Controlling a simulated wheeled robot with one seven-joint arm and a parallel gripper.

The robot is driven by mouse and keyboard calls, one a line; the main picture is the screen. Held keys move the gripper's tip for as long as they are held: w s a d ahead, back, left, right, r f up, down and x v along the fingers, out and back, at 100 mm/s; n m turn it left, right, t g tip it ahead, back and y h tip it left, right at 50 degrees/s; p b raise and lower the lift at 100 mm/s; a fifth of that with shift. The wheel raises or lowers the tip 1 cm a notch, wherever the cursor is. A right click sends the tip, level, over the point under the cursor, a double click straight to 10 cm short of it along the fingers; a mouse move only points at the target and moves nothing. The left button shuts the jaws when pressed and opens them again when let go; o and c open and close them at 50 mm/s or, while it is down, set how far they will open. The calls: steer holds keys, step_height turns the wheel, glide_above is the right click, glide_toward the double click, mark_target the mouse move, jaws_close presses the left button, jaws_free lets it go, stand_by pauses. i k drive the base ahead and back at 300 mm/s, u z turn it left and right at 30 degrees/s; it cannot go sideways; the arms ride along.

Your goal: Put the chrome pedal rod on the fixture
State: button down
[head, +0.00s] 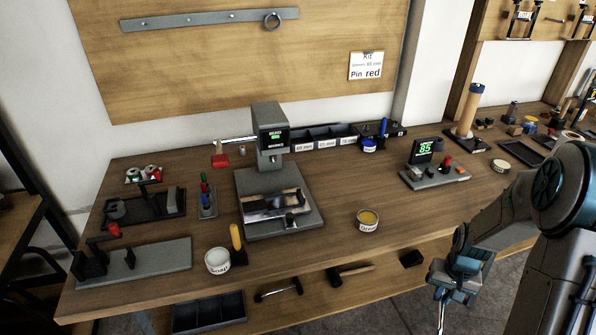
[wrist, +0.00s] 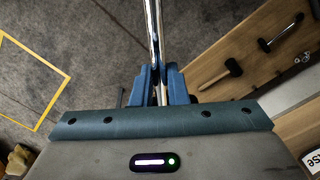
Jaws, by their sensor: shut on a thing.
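My gripper (head: 455,282) is at the lower right of the head view, off the bench's front edge and above the floor. In the wrist view my gripper (wrist: 161,84) is shut on the chrome pedal rod (wrist: 153,35), a thin shiny bar reaching up between the blue fingers. The rod's lower end also shows in the head view (head: 441,316), hanging down nearly upright. A low grey fixture plate (head: 155,261) with black supports and a red-knobbed lever stands at the bench's front left, far from my gripper. Its supports look empty. I cannot tell for sure that it is the task's fixture.
The wooden bench (head: 330,240) carries a grey press (head: 270,140), a white tub (head: 218,261), a grease tin (head: 368,220) and a small unit reading 85 (head: 424,153). A mallet (head: 350,272) lies on the lower shelf. The bench's front right is mostly clear.

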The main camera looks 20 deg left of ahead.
mark_target(143, 201)
steer(key=z, duration=1.15)
steer(key=k, duration=1.75)
steer(key=u, duration=2.5)
